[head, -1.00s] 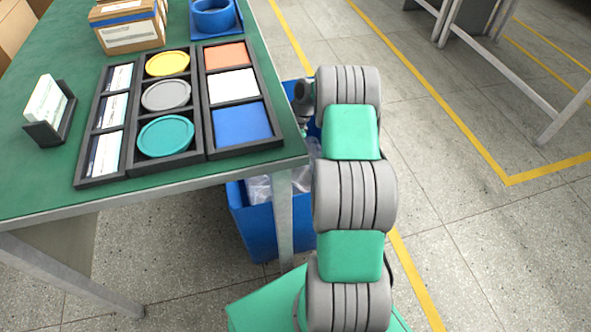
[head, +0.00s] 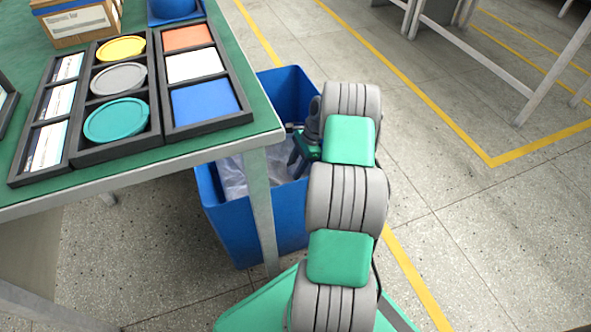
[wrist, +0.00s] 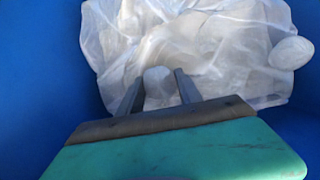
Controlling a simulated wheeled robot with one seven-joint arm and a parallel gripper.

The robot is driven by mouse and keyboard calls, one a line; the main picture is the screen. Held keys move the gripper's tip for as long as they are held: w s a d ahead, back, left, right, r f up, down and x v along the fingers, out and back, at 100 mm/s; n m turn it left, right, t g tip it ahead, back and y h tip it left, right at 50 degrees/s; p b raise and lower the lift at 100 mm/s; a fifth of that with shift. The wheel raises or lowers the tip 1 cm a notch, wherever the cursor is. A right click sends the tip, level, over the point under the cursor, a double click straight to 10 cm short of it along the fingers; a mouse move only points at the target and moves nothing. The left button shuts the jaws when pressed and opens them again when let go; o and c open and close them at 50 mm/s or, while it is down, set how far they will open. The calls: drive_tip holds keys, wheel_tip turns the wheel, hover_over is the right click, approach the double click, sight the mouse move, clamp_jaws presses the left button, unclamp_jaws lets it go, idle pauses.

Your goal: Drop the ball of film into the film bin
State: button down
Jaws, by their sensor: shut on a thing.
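The blue film bin (head: 228,228) stands on the floor under and beside the table's right corner. Clear crumpled film (head: 233,182) lies inside it, and it fills much of the wrist view (wrist: 195,45). My gripper (head: 296,165) points down inside the bin's opening in the head view. In the wrist view, my gripper (wrist: 158,88) is shut on a pale, whitish ball of film (wrist: 158,80), held between its two fingers with the loose film behind it. Whether the held ball touches that film, I cannot tell. Another pale lump (wrist: 291,52) shows at the film's right edge.
The green table (head: 215,160) overhangs part of the bin, and its leg (head: 262,215) stands in front of it. A dark tray (head: 160,125) with coloured lids and cards lies on the table. The floor at right is open, with yellow lines.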

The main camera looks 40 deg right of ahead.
drive_tip(key=shift+f, duration=0.1)
drive_tip(key=c, duration=0.8)
unclamp_jaws()
drive_tip(key=p+v, duration=0.3)
drive_tip(key=v, duration=0.4)
drive_tip(key=shift+d+r, duration=0.1)
drive_tip(key=shift+r, duration=0.25)
